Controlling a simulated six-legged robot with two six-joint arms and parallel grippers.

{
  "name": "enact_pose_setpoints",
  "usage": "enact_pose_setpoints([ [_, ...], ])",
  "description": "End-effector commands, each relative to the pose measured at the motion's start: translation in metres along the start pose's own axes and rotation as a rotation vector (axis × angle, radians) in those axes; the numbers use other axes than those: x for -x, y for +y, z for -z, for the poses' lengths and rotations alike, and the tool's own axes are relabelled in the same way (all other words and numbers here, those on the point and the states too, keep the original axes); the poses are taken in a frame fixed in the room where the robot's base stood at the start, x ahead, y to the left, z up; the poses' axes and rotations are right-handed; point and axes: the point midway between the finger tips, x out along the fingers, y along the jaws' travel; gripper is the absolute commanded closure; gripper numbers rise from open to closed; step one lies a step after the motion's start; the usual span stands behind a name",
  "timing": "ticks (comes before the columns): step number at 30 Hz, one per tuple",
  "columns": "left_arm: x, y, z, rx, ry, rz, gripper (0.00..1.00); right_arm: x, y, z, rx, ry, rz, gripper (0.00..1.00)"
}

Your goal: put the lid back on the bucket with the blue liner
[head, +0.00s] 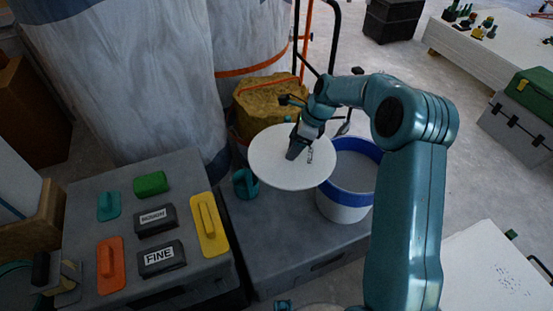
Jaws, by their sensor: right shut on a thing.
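The white round lid (270,168) is held tilted in the air, its broad face toward me. My right gripper (296,148) is shut on it near the middle of that face, where a small dark marking shows. The bucket (340,213) is white with a blue liner folded over its rim (366,148). It stands upright and open on a grey case, just right of the lid. The lid's right edge overlaps the bucket's left side in the picture; I cannot tell if they touch.
A grey case (270,275) bears the bucket and a teal container (245,183). Another case (75,200) at left carries sanding blocks and trowels. A yellowish sack (265,100) and large wrapped columns (140,80) stand behind. Floor is clear behind the bucket at right.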

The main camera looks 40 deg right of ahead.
Motion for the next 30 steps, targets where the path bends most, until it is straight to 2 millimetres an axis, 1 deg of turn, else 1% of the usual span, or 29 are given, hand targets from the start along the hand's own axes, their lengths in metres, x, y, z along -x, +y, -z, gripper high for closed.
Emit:
enact_pose_setpoints([
  [1, 0.006, 0.002, 0.0, 0.0, 0.0, 0.0, 0.57, 0.012, -0.015, 0.016, -0.065, 0.001, 0.028, 0.6],
  [2, 0.007, 0.003, 0.0, 0.0, 0.0, 0.0, 0.57, 0.018, -0.023, 0.027, -0.104, 0.001, 0.044, 0.6],
  [3, 0.01, 0.004, 0.0, 0.0, 0.0, 0.0, 0.57, 0.025, -0.033, 0.043, -0.154, 0.001, 0.065, 0.6],
  [5, 0.014, 0.005, 0.0, 0.0, 0.0, 0.0, 0.57, 0.037, -0.047, 0.068, -0.227, 0.002, 0.094, 0.6],
  [6, 0.016, 0.006, 0.0, 0.0, 0.0, 0.0, 0.57, 0.045, -0.054, 0.085, -0.269, 0.003, 0.111, 0.6],
  [8, 0.019, 0.007, 0.0, 0.0, 0.0, 0.0, 0.57, 0.055, -0.062, 0.111, -0.322, 0.002, 0.132, 0.6],
  [9, 0.021, 0.008, 0.0, 0.0, 0.0, 0.0, 0.57, 0.061, -0.065, 0.127, -0.349, 0.003, 0.143, 0.6],
  [12, 0.025, 0.009, -0.001, 0.0, 0.0, 0.0, 0.57, 0.07, -0.068, 0.159, -0.405, 0.002, 0.166, 0.6],
  [15, 0.026, 0.009, -0.001, 0.0, 0.0, 0.0, 0.57, 0.075, -0.066, 0.181, -0.438, 0.001, 0.179, 0.6],
  [18, 0.027, 0.009, -0.001, 0.0, 0.0, 0.0, 0.57, 0.077, -0.065, 0.193, -0.455, 0.001, 0.187, 0.6],
  [23, 0.022, 0.008, 0.0, 0.0, 0.0, 0.0, 0.57, 0.072, -0.065, 0.197, -0.458, 0.001, 0.19, 0.6],
  [30, 0.003, 0.001, 0.0, 0.0, 0.0, 0.0, 0.57, 0.054, -0.065, 0.204, -0.457, 0.001, 0.189, 0.6],
])
